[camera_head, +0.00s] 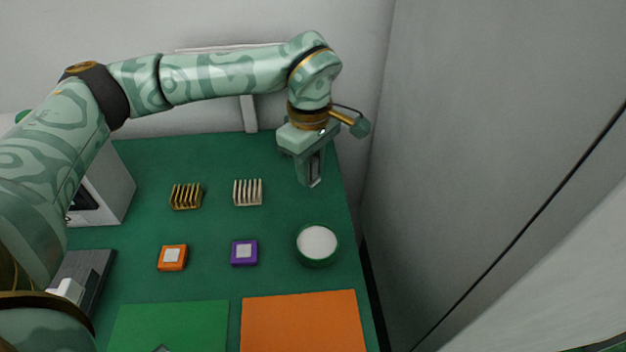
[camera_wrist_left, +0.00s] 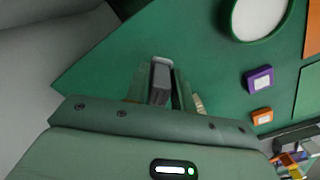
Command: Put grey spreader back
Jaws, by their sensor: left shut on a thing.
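My left gripper (camera_head: 312,182) is shut on a small grey block, which I take to be the grey spreader (camera_wrist_left: 160,82). It points down over the far right part of the green table, right of the cream finned block (camera_head: 248,192). In the left wrist view the grey block sits between the fingers of my left gripper (camera_wrist_left: 160,92). The fingers hide much of it in both views, and I cannot tell whether it touches the table. My right gripper is not in view.
A gold finned block (camera_head: 186,196) stands left of the cream one. A round white-topped dish (camera_head: 317,244) is nearest the gripper on the front side. Purple (camera_head: 244,252) and orange (camera_head: 172,258) square pieces lie left of it. A wall (camera_head: 470,150) rises at right.

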